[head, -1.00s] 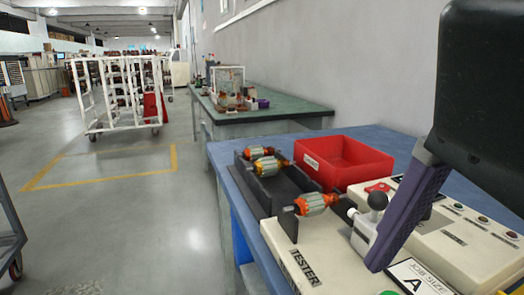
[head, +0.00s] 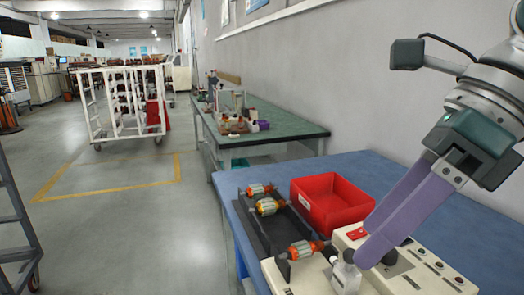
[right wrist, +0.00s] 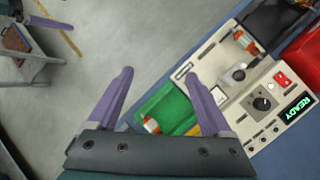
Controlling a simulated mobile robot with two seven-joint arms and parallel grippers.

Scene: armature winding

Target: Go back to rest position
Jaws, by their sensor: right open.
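My right gripper (head: 372,248) is open above the cream tester (head: 412,275), and its purple fingers slant down toward it in the head view. In the right wrist view the gripper (right wrist: 160,73) shows its two fingers wide apart with nothing between them. An armature (head: 302,249) sits in the tester's dark holder, apart from the fingers. The tester's lever knob (right wrist: 238,72) stands beside the fingers in the right wrist view. The tester's display (right wrist: 299,107) reads READY in green.
Two armatures (head: 266,207) (head: 261,189) lie in a black rack beside a red bin (head: 335,201) on the blue bench. A green tray (right wrist: 168,100) holds another armature (right wrist: 150,124). A green table (head: 285,137) and white cart (head: 120,105) stand farther back. Open floor lies left.

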